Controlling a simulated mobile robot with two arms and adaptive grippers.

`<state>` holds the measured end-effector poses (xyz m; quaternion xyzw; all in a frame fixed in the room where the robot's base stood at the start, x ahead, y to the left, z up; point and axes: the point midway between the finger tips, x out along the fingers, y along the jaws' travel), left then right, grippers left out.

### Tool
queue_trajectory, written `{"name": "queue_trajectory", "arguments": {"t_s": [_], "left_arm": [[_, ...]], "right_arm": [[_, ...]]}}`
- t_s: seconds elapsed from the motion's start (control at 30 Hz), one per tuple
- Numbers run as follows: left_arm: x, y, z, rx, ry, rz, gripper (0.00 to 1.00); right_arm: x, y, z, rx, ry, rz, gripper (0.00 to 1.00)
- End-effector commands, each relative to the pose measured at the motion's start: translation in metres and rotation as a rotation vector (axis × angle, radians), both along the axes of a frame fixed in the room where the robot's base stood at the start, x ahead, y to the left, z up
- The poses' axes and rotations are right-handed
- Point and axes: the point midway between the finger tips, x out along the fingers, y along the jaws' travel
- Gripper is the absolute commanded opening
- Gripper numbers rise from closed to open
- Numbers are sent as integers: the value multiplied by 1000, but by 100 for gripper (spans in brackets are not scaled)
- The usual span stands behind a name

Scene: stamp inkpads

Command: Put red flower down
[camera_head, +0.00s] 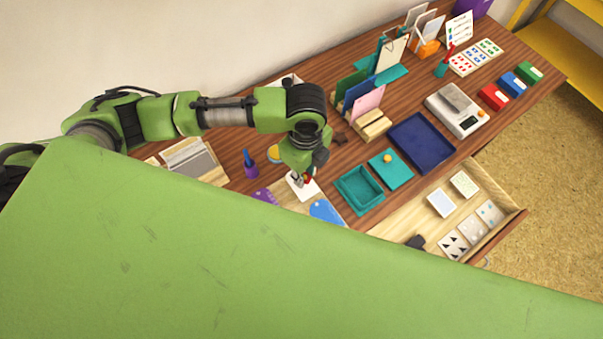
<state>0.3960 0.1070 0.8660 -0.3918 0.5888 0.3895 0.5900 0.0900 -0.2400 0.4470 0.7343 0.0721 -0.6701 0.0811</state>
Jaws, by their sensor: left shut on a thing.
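My left gripper (306,172) points down over the wooden desk, shut on a small, partly hidden thing with red on it, which I take to be the red flower (308,179). It is just above or touching a small white card (303,190); I cannot tell which. A red inkpad (493,96), a blue inkpad (513,84) and a green inkpad (530,71) stand in a row at the desk's right side. My right gripper is not in view.
A teal tray (359,190), a teal lidded box (391,170) and a dark blue tray (422,142) lie right of the gripper. A purple cone-shaped thing (250,166) stands to its left. An open drawer (510,212) holds cards. My green body hides the near side.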

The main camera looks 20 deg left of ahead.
Motion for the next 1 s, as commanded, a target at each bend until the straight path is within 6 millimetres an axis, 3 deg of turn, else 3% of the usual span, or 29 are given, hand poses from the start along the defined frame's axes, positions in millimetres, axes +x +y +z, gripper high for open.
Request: {"name": "queue_trajectory", "arguments": {"t_s": [0.2, 0.4, 0.8, 0.9, 1.0], "left_arm": [[7, 11, -16, 3, 2, 2, 16], [7, 10, -41, 0, 1, -2, 16], [7, 10, -49, 0, 0, -2, 16], [7, 10, -49, 0, -1, -2, 39], [7, 10, -49, 0, -1, -2, 39]], "right_arm": [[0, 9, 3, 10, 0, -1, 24], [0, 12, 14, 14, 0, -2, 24], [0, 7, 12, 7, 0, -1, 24], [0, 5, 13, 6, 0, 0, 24], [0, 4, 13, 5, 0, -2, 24]]}}
